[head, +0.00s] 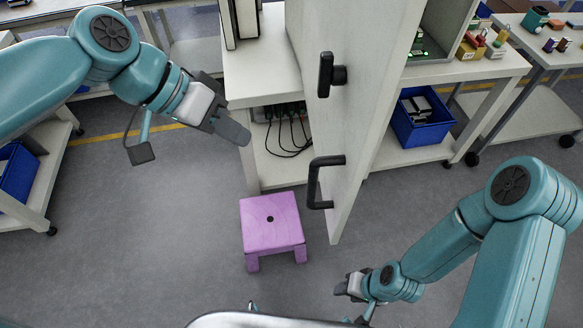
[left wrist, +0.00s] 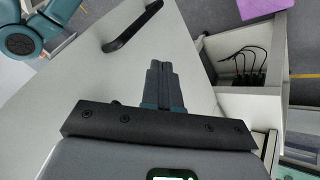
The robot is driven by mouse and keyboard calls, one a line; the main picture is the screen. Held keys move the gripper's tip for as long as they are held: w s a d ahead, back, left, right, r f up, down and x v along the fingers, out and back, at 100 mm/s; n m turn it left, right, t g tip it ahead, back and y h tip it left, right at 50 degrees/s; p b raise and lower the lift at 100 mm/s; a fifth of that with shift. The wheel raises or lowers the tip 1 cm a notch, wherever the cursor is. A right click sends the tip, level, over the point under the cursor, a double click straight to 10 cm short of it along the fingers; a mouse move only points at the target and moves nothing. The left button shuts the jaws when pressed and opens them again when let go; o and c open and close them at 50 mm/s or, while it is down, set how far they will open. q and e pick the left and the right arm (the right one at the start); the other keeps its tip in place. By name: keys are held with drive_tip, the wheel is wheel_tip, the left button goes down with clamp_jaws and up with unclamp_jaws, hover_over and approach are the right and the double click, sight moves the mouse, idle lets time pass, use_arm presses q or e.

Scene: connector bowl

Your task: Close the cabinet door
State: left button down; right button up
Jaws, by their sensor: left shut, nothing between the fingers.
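The white cabinet door (head: 358,110) stands open in the head view, swung out toward me and seen nearly edge-on. It carries a black pull handle (head: 314,183) low down and a black latch handle (head: 326,75) higher up. My left gripper (head: 243,136) is shut and empty, left of the door and apart from the pull handle. In the left wrist view the shut fingers (left wrist: 160,72) show against the door's pale face (left wrist: 85,65), with the pull handle (left wrist: 133,28) beyond them. My right gripper (head: 345,286) is low, near the door's bottom end; its finger opening is unclear.
A purple stool (head: 271,223) stands on the floor left of the door's lower end. Black cables (head: 287,135) hang in the open lower cabinet space. A blue bin (head: 422,118) sits on a shelf to the right.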

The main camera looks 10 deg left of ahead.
use_arm(q)
drive_tip(key=d+f+p, duration=0.1)
drive_tip(key=d+f, duration=0.7)
drive_tip(key=d, duration=0.1)
drive_tip(key=shift+w+d+p, duration=0.2)
drive_tip(key=shift+d+p, duration=0.05)
drive_tip(key=shift+p, duration=0.05)
drive_tip(key=shift+r, duration=0.1)
drive_tip(key=shift+d, duration=0.15)
